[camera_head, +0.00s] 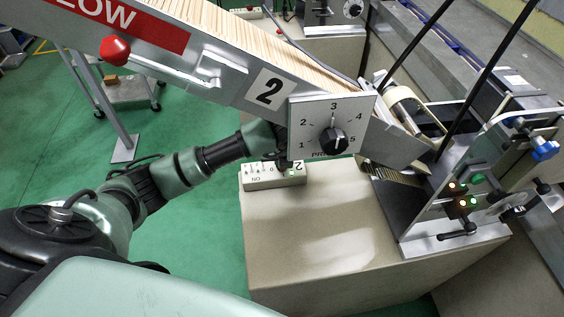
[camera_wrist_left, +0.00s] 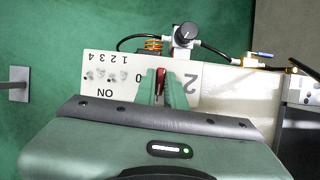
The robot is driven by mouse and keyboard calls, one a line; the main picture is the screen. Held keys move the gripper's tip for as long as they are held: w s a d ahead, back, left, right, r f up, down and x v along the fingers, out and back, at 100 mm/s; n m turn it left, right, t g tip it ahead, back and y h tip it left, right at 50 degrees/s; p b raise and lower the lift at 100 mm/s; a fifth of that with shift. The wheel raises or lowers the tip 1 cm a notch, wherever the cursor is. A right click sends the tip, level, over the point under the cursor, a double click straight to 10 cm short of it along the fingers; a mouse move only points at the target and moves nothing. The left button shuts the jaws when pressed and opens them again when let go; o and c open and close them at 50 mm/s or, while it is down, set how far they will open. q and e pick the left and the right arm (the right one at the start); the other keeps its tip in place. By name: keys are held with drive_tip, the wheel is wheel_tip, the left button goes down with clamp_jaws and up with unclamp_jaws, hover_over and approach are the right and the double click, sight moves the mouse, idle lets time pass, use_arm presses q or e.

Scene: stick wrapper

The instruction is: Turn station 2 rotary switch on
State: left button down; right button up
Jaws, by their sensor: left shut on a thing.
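The small white station 2 switch box (camera_head: 257,183) sits on the beige cabinet beneath the sloped feeder, with printed "ON", "0" and "2" marks. In the left wrist view the box (camera_wrist_left: 103,65) shows a red rotary switch handle (camera_wrist_left: 160,78) between the "0" and the "2". My left gripper (camera_wrist_left: 161,88) is shut on this red handle, one finger on each side. In the head view the dial plate partly hides my left gripper and the handle. The handle's exact turn angle is hard to tell. My right gripper is not in view.
A dial plate (camera_head: 303,107) with a black knob (camera_head: 333,141) and numbers 1 to 5 hangs just above the box. A black knob (camera_wrist_left: 186,34) with cables stands beside the box. The beige cabinet top (camera_head: 330,220) is clear in front. Red and green lit buttons are at the right.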

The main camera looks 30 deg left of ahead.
use_arm(q)
drive_tip(key=shift+r+n, duration=0.1)
drive_tip(key=shift+n, duration=0.4)
drive_tip(key=shift+w, duration=0.1)
drive_tip(key=c, duration=1.5)
unclamp_jaws()
